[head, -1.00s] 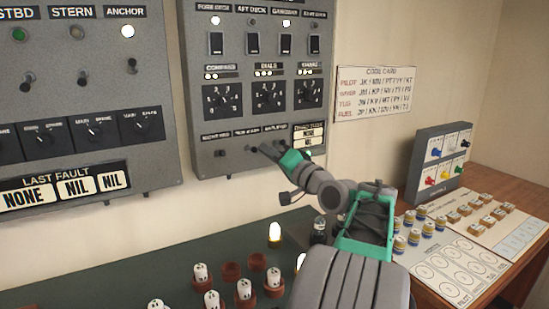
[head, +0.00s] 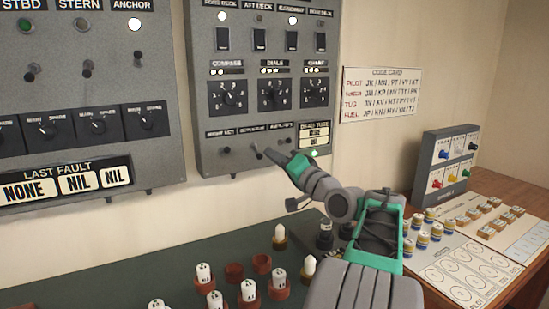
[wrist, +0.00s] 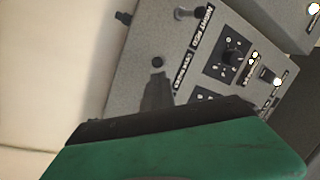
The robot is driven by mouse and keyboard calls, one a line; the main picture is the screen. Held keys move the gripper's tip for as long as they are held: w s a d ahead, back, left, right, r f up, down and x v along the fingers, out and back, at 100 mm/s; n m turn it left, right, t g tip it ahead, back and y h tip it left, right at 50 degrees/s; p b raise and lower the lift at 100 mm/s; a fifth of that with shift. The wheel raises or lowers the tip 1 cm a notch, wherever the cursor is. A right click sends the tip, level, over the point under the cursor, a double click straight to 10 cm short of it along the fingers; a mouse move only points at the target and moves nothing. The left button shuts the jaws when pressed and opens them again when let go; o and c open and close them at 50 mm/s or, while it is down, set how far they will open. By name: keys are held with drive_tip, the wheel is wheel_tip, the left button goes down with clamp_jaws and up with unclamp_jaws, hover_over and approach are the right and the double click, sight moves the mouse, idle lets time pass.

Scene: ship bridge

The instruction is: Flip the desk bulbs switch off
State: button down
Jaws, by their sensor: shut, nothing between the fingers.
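The desk bulbs switch (head: 257,151) is the middle small toggle in the bottom row of the right grey panel; its label is too blurred to read surely. In the wrist view its dark knob (wrist: 157,62) shows just beyond my fingertips. My gripper (head: 268,150) is shut and empty, its tips close beside the switch at the lower right. I cannot tell whether they touch. The lever's exact tilt is unclear. Two desk bulbs, one at the back (head: 279,236) and one farther front (head: 308,265), look pale and unlit.
The night red toggle (head: 226,152) is just left of the switch. Rotary dials (head: 274,95) sit above. A dark green desk (head: 130,285) with several numbered pegs lies below. A code card (head: 380,95) hangs on the wall at right, above a small grey box (head: 445,160).

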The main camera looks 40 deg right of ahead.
drive_tip(key=s+d+f+b, duration=0.2)
drive_tip(key=s+b, duration=0.3)
drive_tip(key=s, duration=0.6)
drive_tip(key=shift+d+b, duration=0.35)
drive_tip(key=shift+d, duration=0.15)
drive_tip(key=shift+s, duration=0.1)
